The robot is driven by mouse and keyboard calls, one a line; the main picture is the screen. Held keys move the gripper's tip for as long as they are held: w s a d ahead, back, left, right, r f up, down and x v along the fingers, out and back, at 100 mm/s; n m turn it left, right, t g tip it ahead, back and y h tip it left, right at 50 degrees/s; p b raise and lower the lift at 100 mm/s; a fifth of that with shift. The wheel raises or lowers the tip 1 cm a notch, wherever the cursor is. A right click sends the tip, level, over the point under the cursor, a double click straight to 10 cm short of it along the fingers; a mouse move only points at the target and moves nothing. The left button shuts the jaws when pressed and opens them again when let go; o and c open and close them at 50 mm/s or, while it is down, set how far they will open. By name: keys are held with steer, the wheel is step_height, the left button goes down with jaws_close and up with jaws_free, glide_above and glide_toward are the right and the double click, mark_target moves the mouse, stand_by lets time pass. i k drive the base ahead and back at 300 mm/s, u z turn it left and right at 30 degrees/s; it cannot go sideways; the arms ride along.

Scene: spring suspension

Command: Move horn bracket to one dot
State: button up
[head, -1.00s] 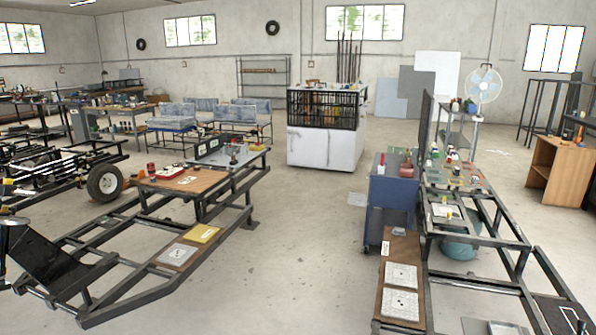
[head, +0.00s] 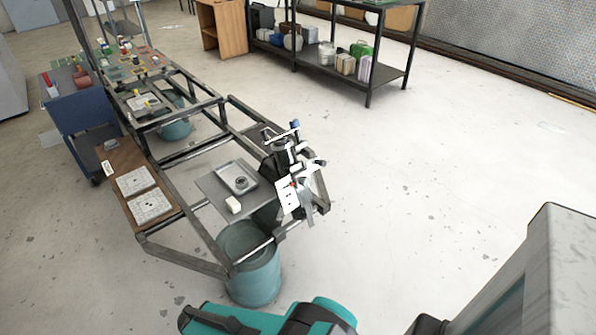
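Two white speckled plates lie on a brown board (head: 130,160) at the left of the head view. The far plate (head: 134,181) and the near plate (head: 150,206) have dark marks too small to count. A small grey metal piece (head: 110,144) sits at the board's far end, near a white label (head: 108,169). I cannot tell whether it is the horn bracket. A grey tray (head: 237,178) on a grey sheet holds a small round dark part. My teal arm shows at the bottom edge; my gripper is not in view.
A dark metal frame (head: 190,262) surrounds these surfaces, with a teal drum (head: 254,270) at its near corner. A clamp-like assembly (head: 290,170) stands on its right side. A blue cabinet (head: 75,105) stands left. Floor to the right is open up to a black shelf (head: 335,60).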

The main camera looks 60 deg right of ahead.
mark_target(312, 165)
steer(key=z, duration=4.85)
steer(key=i, duration=0.15)
steer(key=u, duration=2.85)
steer(key=k, duration=0.95)
steer(key=u, duration=0.2)
steer(key=i, duration=0.7)
